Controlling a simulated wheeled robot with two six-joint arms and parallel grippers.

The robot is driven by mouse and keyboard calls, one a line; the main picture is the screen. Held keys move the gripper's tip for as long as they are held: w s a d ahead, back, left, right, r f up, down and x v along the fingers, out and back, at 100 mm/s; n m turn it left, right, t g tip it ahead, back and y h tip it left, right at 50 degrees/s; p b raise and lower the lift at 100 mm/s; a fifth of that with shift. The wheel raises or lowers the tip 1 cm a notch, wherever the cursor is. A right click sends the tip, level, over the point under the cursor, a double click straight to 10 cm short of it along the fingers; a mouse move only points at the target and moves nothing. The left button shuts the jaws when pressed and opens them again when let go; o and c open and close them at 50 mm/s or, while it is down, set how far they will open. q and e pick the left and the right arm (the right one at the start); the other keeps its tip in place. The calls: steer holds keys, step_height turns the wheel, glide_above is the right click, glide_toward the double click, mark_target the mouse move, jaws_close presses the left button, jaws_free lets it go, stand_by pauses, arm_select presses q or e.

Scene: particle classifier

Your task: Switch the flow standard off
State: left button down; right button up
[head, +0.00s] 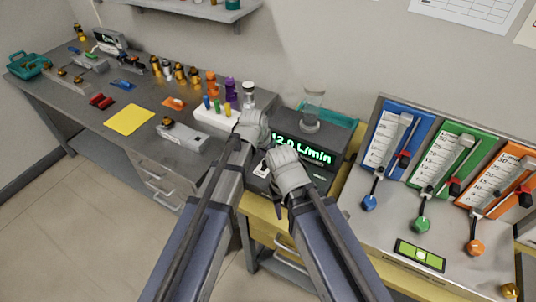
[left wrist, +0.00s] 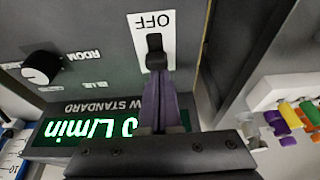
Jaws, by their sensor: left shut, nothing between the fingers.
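The flow standard is a dark box with a lit green display (head: 302,150) reading about 12.0 L/min. In the left wrist view, upside down, its display (left wrist: 90,130) is lit too. A black toggle switch (left wrist: 155,45) stands on a white plate with OFF (left wrist: 152,20) printed at one end; the plate's other end is hidden behind my fingers. My left gripper (left wrist: 156,82) is shut and empty, its tips at the switch lever; I cannot tell whether they touch. My right gripper (head: 288,172) is over the box's front; its fingers are not clear.
A black-and-white knob (left wrist: 42,68) is on the same panel. A clear cylinder (head: 312,110) stands behind the display. A white rack (head: 217,118) with coloured pieces is to the left. A panel with blue, green and orange flowmeters (head: 450,160) is to the right.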

mark_target(264, 162)
arm_select(q)
steer(key=shift+s+a, duration=0.35)
steer(key=shift+s, duration=0.25)
steer(key=shift+s+a, duration=0.3)
steer(key=shift+s, duration=0.3)
steer(key=shift+w, duration=0.1)
steer(key=shift+w+d, duration=0.25)
steer(key=shift+w, duration=0.2)
steer(key=w, duration=0.1)
steer(key=w+d+p, duration=0.1)
steer(key=shift+w+d+r, duration=0.3)
steer(key=shift+w+r, duration=0.05)
steer(key=shift+r, duration=0.05)
arm_select(e)
steer(key=shift+w+d+r, duration=0.1)
steer(key=shift+d+r, duration=0.25)
steer(key=shift+r, duration=0.05)
arm_select(q)
steer(key=p+v, duration=0.8)
steer(key=v, duration=0.1)
steer(key=shift+s+a, duration=0.15)
steer(key=shift+s, duration=0.05)
arm_select(e)
step_height(264, 162, up, 9)
steer(key=shift+f, duration=0.2)
